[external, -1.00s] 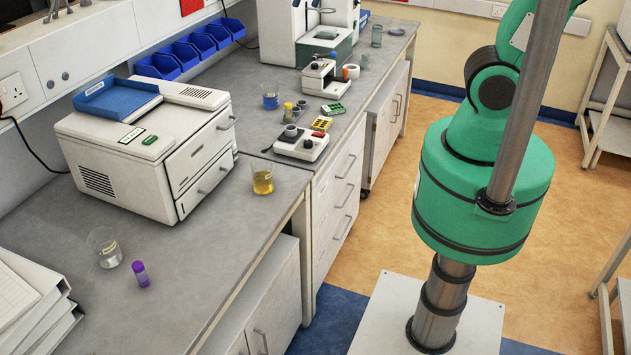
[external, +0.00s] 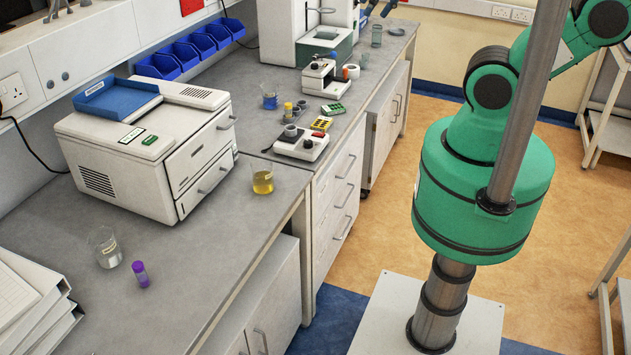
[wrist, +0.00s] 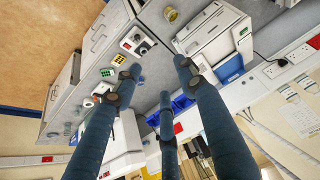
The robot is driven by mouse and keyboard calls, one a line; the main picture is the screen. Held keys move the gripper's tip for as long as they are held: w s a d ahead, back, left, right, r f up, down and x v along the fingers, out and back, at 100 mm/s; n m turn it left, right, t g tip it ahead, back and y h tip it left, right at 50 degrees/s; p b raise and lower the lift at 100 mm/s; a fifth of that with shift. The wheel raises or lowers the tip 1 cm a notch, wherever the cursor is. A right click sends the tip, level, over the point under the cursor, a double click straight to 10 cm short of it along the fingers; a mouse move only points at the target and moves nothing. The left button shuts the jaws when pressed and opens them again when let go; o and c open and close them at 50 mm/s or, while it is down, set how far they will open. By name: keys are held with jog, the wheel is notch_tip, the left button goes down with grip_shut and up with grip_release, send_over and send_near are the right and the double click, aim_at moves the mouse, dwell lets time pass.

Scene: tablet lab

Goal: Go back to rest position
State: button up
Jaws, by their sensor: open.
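My gripper (wrist: 158,80) shows in the wrist view as long dark blue fingers spread apart, with nothing between them. The rest of the gripper is out of that frame. My green arm is bent, with its upper part cut off at the top right. The fingers look clear of the things on the bench.
A grey bench (external: 230,228) runs along the left wall. It bears a white machine (external: 120,170), a beaker of yellow liquid (external: 262,182), a purple-capped vial (external: 140,274) and a small white device (external: 302,145). Blue bins (external: 183,54) line the wall. Orange floor (external: 395,170) is clear beside the bench.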

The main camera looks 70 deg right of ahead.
jog(key=shift+f, duration=0.1)
notch_tip(320, 180, down, 18)
jog(key=b, duration=1.8)
dwell(0.3)
